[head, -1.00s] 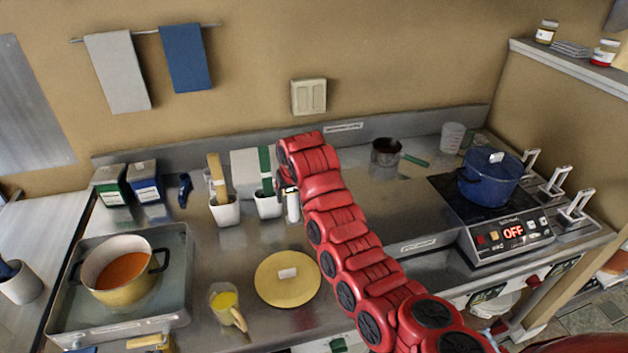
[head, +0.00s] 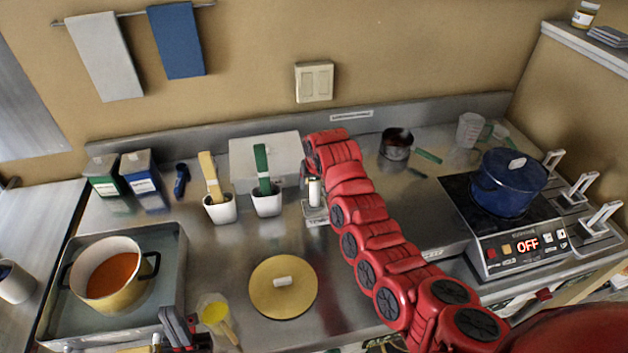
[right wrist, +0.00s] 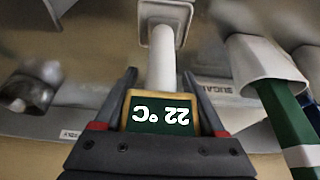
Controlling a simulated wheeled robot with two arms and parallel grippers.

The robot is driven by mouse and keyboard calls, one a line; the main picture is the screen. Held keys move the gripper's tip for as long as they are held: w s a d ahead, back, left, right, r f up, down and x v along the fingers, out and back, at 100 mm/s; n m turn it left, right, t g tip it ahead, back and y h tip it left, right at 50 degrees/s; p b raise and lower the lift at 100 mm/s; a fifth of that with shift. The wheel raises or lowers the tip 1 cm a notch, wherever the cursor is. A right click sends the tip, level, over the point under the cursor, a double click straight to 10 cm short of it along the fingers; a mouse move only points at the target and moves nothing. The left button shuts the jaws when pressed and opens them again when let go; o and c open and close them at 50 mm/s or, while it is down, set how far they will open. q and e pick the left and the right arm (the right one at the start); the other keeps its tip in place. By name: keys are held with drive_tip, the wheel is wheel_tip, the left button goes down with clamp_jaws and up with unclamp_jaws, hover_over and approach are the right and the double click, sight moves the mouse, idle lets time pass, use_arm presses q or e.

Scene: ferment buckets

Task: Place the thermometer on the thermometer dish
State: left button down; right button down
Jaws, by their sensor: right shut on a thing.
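In the head view the white stem (head: 315,192) points down over a small square dish (head: 317,219), likely the thermometer dish. The dish also shows at the stem's far end in the right wrist view (right wrist: 148,10). I cannot tell whether stem and dish touch. The red right arm hides most of the right gripper in the head view. My left gripper (head: 172,330) is at the bottom left, its jaws unclear.
White cups with a green-handled tool (head: 267,203) and a tan-handled tool (head: 220,210) stand left of the dish. A round tan lid (head: 283,290) lies in front. A saucepan (head: 397,145) stands behind right, and a blue pot (head: 506,184) on the hob.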

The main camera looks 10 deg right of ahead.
drive_tip(key=shift+f, duration=0.15)
unclamp_jaws()
